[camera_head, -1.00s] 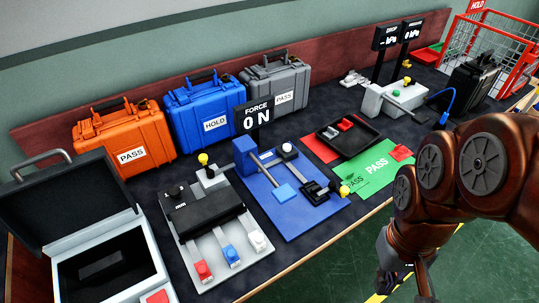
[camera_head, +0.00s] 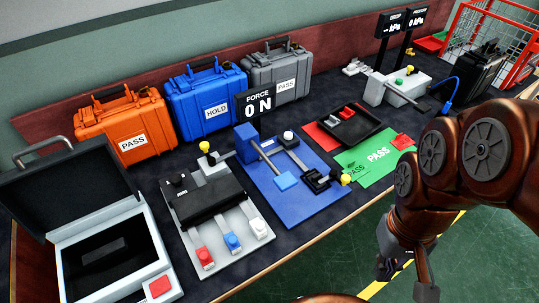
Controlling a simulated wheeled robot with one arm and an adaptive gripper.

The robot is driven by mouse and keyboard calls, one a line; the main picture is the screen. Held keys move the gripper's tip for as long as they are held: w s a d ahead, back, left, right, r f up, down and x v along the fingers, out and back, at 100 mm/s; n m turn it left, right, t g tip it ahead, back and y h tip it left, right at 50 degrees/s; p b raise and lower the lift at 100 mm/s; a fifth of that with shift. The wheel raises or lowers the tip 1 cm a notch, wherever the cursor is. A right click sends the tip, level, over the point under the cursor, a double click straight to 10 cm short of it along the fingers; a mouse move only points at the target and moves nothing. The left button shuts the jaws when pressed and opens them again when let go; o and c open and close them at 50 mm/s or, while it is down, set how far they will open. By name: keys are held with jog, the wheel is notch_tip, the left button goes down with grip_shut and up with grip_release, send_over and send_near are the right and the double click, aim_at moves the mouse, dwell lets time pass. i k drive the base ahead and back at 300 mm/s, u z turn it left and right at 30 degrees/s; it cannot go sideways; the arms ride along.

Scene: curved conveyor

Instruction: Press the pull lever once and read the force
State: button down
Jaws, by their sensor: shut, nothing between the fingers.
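The force display (camera_head: 258,104) stands behind the blue fixture board and reads 0 N. On the blue board (camera_head: 300,212) are a blue block (camera_head: 246,143), a metal rod, a light-blue pad (camera_head: 287,180) and a white knob (camera_head: 288,136). At the board's right edge, a black lever mechanism (camera_head: 318,181) has a yellow knob (camera_head: 346,179); I take this to be the pull lever. My gripper (camera_head: 391,268) is low at the lower right, beyond the bench's front edge, mostly hidden by my wrist. It is shut, empty and apart from the lever.
A grey fixture (camera_head: 250,248) with coloured buttons and an open case (camera_head: 160,262) are left. Orange, blue and grey cases line the back. A black tray (camera_head: 375,122) and green PASS sheets (camera_head: 375,160) lie right of the blue board. Floor is clear before the bench.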

aim_at(284, 181)
jog(key=z, duration=2)
jog(key=k, duration=1.55)
jog(key=u, duration=2.2)
